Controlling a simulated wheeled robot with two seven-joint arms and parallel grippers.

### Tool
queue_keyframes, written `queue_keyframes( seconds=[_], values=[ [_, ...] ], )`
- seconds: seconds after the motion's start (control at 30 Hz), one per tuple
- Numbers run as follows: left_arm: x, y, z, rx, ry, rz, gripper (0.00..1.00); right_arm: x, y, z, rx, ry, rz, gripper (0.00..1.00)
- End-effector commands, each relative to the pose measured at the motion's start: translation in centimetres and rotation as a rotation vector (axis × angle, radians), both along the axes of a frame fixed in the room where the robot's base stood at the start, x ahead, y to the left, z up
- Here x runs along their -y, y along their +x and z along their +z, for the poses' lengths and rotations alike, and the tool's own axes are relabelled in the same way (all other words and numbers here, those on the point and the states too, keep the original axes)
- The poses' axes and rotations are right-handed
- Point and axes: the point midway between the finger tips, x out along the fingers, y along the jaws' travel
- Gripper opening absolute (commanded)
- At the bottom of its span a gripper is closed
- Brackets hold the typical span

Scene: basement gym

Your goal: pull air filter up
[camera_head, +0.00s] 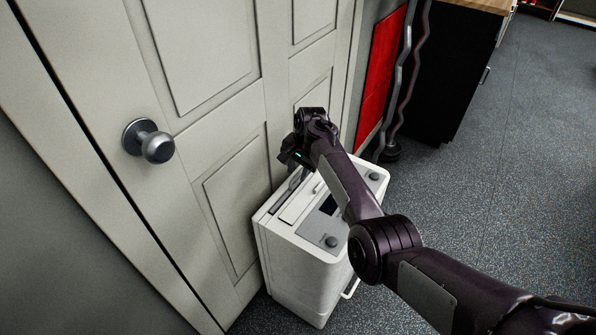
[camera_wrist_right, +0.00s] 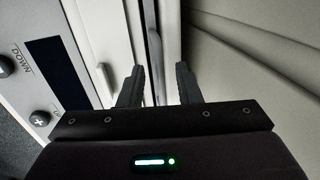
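A white box-shaped appliance (camera_head: 300,265) stands on the floor against the door. A narrow grey strip, which looks like the air filter's top edge (camera_head: 286,196), lies in a slot along its door-side top edge. My right gripper (camera_head: 292,162) is above that side of the appliance, pointing down. In the right wrist view its two fingers (camera_wrist_right: 159,85) are apart, with the grey strip (camera_wrist_right: 154,50) running between them; no contact is visible. My arm hides part of the appliance's top in the head view. My left gripper is not in view.
A panelled white door (camera_head: 215,130) with a round knob (camera_head: 150,142) rises close behind the appliance. A red panel (camera_head: 382,70) and a dark cabinet (camera_head: 450,75) stand farther back. The speckled grey floor (camera_head: 520,190) at right is clear.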

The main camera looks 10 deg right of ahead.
Motion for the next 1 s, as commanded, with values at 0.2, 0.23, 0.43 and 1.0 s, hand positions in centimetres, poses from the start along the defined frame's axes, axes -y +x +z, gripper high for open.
queue_keyframes(
  seconds=[0.2,0.23,0.43,1.0],
  values=[
    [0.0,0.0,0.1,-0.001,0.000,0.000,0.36,0.0,0.0,-0.1,0.000,0.000,0.000,0.31],
    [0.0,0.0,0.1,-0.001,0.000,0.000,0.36,0.0,0.0,-0.1,0.000,0.000,0.000,0.31],
    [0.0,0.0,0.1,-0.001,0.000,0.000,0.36,0.0,0.0,-0.1,0.000,0.000,0.000,0.05],
    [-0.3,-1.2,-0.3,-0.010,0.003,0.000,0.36,0.7,0.0,1.0,0.001,-0.001,0.000,0.00]
  ],
)
